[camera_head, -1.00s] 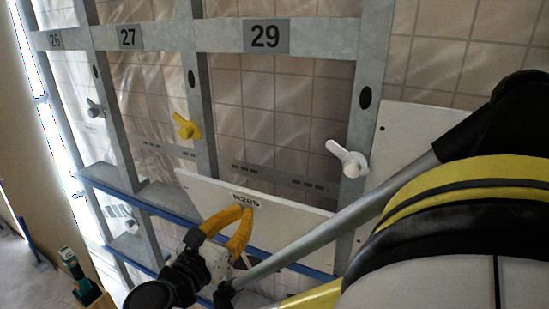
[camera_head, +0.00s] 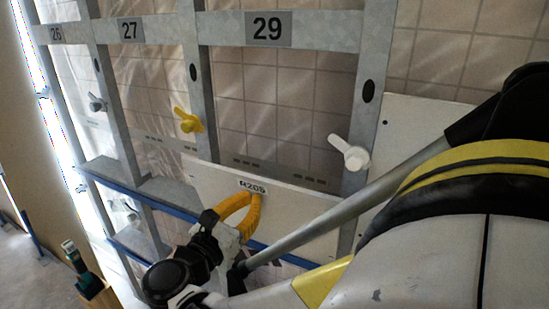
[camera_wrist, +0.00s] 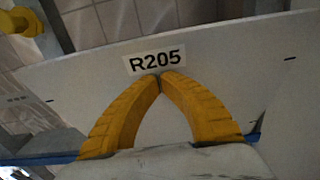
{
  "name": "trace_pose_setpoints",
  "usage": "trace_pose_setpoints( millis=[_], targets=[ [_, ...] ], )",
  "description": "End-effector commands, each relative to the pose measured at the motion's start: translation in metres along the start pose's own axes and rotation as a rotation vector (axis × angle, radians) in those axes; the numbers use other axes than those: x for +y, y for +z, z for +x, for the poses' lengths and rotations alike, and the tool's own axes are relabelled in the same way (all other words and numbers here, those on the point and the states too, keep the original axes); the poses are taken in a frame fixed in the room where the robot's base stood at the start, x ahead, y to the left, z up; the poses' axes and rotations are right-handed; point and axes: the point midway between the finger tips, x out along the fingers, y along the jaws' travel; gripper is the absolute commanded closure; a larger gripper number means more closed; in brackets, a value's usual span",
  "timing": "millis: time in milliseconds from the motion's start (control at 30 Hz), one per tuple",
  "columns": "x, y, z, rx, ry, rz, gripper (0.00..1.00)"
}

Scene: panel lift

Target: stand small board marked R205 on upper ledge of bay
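The white board marked R205 (camera_head: 300,212) is upright and slightly tilted in the picture, in front of the bay under number 29. Its label also shows in the wrist view (camera_wrist: 157,61). My gripper (camera_head: 256,196) has its yellow fingers closed, tips together at the label's lower edge; the wrist view shows them meeting there (camera_wrist: 160,80). The board moves with it, though the grip point itself is hidden. The blue-edged upper ledge (camera_head: 160,204) runs along the board's lower edge. I cannot tell whether the board rests on it.
A yellow lever (camera_head: 188,121) and a white lever (camera_head: 354,155) sit on the uprights above the board. Another white panel (camera_head: 408,140) stands at right, partly behind my arm. A lower blue-edged ledge (camera_head: 130,247) is below. A green-and-black tool (camera_head: 74,256) stands at lower left.

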Motion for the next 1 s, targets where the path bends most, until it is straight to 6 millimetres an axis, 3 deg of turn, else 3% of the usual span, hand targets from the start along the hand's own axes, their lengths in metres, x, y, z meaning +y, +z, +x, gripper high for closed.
trace_pose_setpoints(
  millis=[1000],
  targets=[
    [0.0, 0.0, 0.031, 0.0, -0.001, 0.0, 1.0]
  ],
)
